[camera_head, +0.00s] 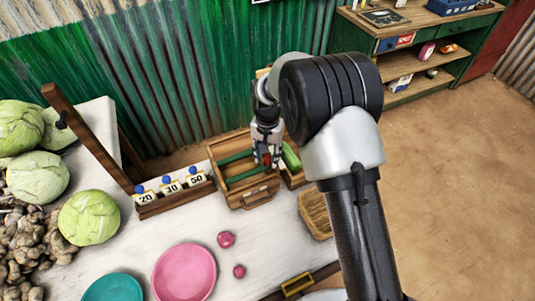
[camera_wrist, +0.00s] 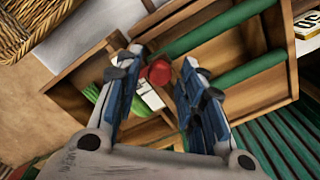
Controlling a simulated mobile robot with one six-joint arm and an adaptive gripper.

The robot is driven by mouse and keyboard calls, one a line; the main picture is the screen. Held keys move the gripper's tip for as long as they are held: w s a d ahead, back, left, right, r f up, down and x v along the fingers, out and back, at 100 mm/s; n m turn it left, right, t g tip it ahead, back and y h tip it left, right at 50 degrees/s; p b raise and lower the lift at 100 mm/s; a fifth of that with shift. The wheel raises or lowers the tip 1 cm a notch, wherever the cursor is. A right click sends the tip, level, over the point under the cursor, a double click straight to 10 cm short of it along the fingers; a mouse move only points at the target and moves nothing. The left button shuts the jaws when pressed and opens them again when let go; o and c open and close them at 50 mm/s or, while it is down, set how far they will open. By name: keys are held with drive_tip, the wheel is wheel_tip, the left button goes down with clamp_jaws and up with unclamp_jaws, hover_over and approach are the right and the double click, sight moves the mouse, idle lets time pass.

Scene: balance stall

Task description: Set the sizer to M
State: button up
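The sizer is a wooden box (camera_head: 237,197) with green bars across it, on the pale table in the head view. It also shows in the wrist view (camera_wrist: 88,77). A round red knob (camera_wrist: 158,72) sits by a white label strip (camera_wrist: 150,97), partly hidden by my fingers; any letters on it are unreadable, so I cannot tell the setting. My gripper (camera_head: 267,160) is over the right part of the box. In the wrist view my gripper (camera_wrist: 160,78) is open, one blue-padded finger on each side of the knob. I cannot tell whether either finger touches it.
A rack with number cards 20, 30 and 50 (camera_head: 171,188) stands left of the sizer. A pink plate (camera_head: 184,272), a teal plate (camera_head: 112,288) and two small pink balls (camera_head: 226,239) are nearer. A wicker basket (camera_wrist: 35,25) shows in the wrist view. Cabbages (camera_head: 89,217) lie left.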

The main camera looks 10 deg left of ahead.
clamp_jaws()
idle(0.5)
drive_tip(key=shift+w+a+r, duration=0.1)
drive_tip(key=shift+r, duration=0.05)
drive_tip(key=shift+w+a+f+p, duration=0.2)
drive_tip(key=shift+w+a+p, duration=0.1)
drive_tip(key=shift+w+a, duration=0.3)
drive_tip(key=shift+c, duration=0.7)
unclamp_jaws()
drive_tip(key=shift+s+d+r, duration=0.1)
drive_tip(key=shift+s+d, duration=0.1)
drive_tip(key=shift+d, duration=0.1)
drive_tip(key=o, duration=0.4)
drive_tip(key=shift+c, duration=0.2)
drive_tip(key=shift+w, duration=0.1)
wheel_tip(320, 180, up, 12)
